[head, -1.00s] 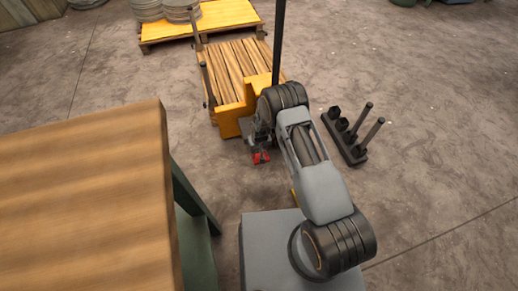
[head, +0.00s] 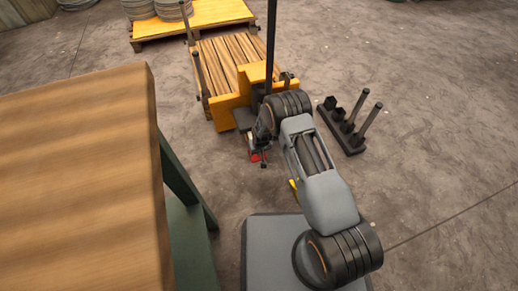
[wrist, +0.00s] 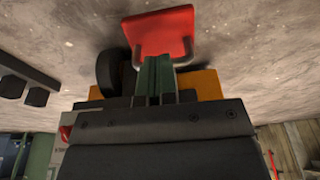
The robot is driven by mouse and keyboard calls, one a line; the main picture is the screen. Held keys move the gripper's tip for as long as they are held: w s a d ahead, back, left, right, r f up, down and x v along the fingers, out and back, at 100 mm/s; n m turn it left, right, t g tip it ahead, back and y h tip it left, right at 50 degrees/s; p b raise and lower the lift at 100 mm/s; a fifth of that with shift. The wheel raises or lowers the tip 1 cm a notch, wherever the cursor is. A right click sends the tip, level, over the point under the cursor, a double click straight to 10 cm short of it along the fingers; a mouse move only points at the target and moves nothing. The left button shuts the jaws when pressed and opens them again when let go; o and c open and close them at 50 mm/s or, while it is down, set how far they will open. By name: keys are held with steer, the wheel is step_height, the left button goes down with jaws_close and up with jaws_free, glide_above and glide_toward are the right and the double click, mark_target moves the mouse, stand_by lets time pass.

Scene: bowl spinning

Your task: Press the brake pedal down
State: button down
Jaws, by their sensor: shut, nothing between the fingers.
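The red brake pedal (head: 255,156) shows low at the near end of a yellow cart (head: 228,112), partly hidden by my arm. In the wrist view the pedal (wrist: 160,32) is a red plate on a grey bent bar, in front of my fingers. My gripper (head: 263,163) is at the pedal in the head view. In the wrist view my gripper (wrist: 155,66) is shut and empty, its dark fingers together at the plate's edge. I cannot tell whether they touch it or how far it is pressed.
A wooden table (head: 80,170) stands at the left. A black rack with posts (head: 342,130) is on the floor to the right. A yellow pallet (head: 210,17) with grey coils is behind the cart.

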steer(key=shift+s+f+b, duration=0.25)
steer(key=shift+f+b, duration=0.25)
steer(key=shift+f, duration=0.55)
steer(key=shift+s+f, duration=0.1)
steer(key=p+v, duration=0.2)
steer(key=v, duration=0.1)
steer(key=w+p+v, duration=0.1)
steer(key=shift+s+a+r, duration=0.1)
steer(key=shift+s+r, duration=0.05)
steer(key=shift+r, duration=0.3)
steer(key=s+d+r+p, duration=0.2)
steer(key=s+r+p, duration=0.1)
steer(key=s+r, duration=0.2)
steer(key=v, duration=0.2)
steer(key=shift+s+r+p, duration=0.2)
steer(key=shift+r+p, duration=0.1)
steer(key=shift+r, duration=0.05)
steer(key=shift+a, duration=0.1)
